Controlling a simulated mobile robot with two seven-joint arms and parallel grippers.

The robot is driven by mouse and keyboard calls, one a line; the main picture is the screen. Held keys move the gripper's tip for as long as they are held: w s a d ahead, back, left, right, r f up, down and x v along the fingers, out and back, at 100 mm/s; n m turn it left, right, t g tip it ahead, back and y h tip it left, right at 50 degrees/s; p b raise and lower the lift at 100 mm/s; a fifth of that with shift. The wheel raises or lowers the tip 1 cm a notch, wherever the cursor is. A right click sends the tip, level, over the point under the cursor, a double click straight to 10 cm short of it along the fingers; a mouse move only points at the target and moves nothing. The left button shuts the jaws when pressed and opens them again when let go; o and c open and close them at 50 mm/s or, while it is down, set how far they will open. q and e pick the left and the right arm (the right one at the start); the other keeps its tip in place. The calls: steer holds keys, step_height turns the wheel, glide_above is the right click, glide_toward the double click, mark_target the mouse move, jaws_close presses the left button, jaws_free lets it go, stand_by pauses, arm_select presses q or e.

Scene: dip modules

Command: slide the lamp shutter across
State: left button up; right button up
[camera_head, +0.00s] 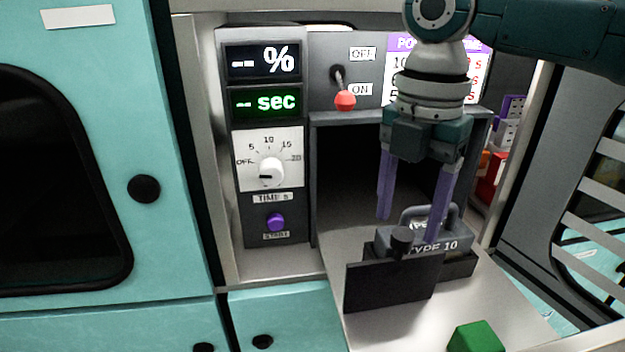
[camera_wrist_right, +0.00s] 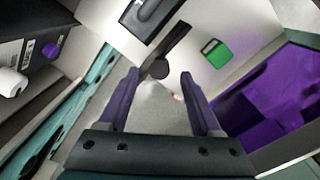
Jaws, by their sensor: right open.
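The shutter (camera_head: 385,288) is an upright dark plate with a round black knob (camera_head: 401,241) at its top edge, in front of a dark opening. In the right wrist view the plate is seen nearly edge-on, with the black knob (camera_wrist_right: 157,68) just beyond the fingertips. A grey block marked "TYPE 10" (camera_head: 448,243), with a handle, sits right behind the plate. My right gripper (camera_head: 408,228) is open and points down, with its purple fingers above and around the knob and block area. Nothing shows between its fingers (camera_wrist_right: 158,88). My left gripper is not in view.
A control panel with a dial (camera_head: 268,172), purple button (camera_head: 276,222) and red-tipped lever (camera_head: 345,100) stands left of the opening. A green block (camera_head: 475,338) lies on the pale surface in front. Teal cabinet (camera_head: 170,258) bounds the left side.

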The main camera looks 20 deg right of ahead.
mark_target(395, 272)
steer(key=shift+f, duration=1.25)
jaws_close()
stand_by(0.5)
